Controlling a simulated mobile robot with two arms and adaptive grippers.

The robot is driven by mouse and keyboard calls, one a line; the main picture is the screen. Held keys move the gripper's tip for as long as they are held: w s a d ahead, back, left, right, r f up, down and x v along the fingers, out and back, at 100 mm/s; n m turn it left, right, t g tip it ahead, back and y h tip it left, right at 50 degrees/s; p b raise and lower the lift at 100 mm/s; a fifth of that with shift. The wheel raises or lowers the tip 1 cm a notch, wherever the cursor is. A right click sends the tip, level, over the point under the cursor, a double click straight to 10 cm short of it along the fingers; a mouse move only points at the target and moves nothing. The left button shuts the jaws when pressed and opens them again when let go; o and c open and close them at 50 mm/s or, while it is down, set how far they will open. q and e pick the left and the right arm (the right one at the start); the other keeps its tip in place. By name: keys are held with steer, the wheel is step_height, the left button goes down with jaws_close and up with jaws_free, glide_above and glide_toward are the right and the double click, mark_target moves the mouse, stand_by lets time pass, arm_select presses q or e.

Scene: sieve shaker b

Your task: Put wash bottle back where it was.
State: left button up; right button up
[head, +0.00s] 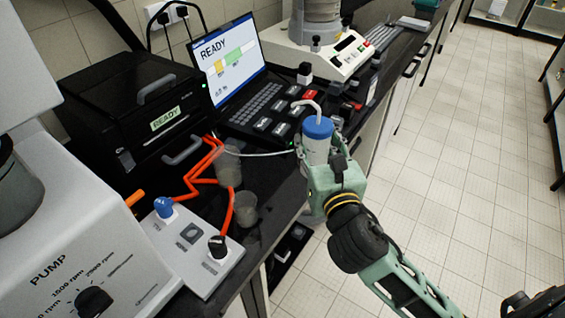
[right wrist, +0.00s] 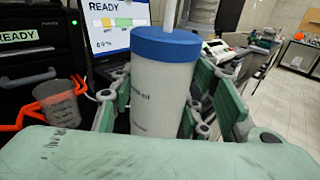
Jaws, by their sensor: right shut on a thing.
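The wash bottle (head: 317,152), white with a blue cap and a bent white spout, is held upright in my right gripper (head: 320,160) near the bench's front edge. In the right wrist view the bottle (right wrist: 160,95) stands between the green fingers (right wrist: 165,110), which are shut on its body.
Behind the bottle are a laptop (head: 228,60) and a button panel (head: 275,128). Two clear beakers (head: 228,160) (head: 245,208) and an orange tube (head: 195,178) lie to its left. A pump (head: 75,225) and a control box (head: 190,245) occupy the near left. Open floor lies right.

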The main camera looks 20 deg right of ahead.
steer(key=w+a+f, duration=0.2)
steer(key=f, duration=0.1)
steer(key=w+a+f+b, duration=0.1)
steer(key=w+a+f, duration=0.1)
steer(key=f, duration=0.1)
steer(key=w+a+f, duration=0.1)
steer(key=w+f, duration=0.1)
steer(key=w, duration=0.1)
steer(key=shift+a+f, duration=0.4)
steer(key=shift+f, duration=0.3)
arm_select(q)
steer(key=shift+s+f+b, duration=0.15)
steer(key=shift+f+b, duration=0.15)
steer(key=shift+f, duration=0.55)
arm_select(e)
steer(key=o, duration=0.6)
steer(key=shift+f, duration=0.2)
steer(key=shift+o, duration=0.4)
arm_select(q)
steer(key=shift+w, duration=0.2)
arm_select(e)
steer(key=shift+r, duration=0.1)
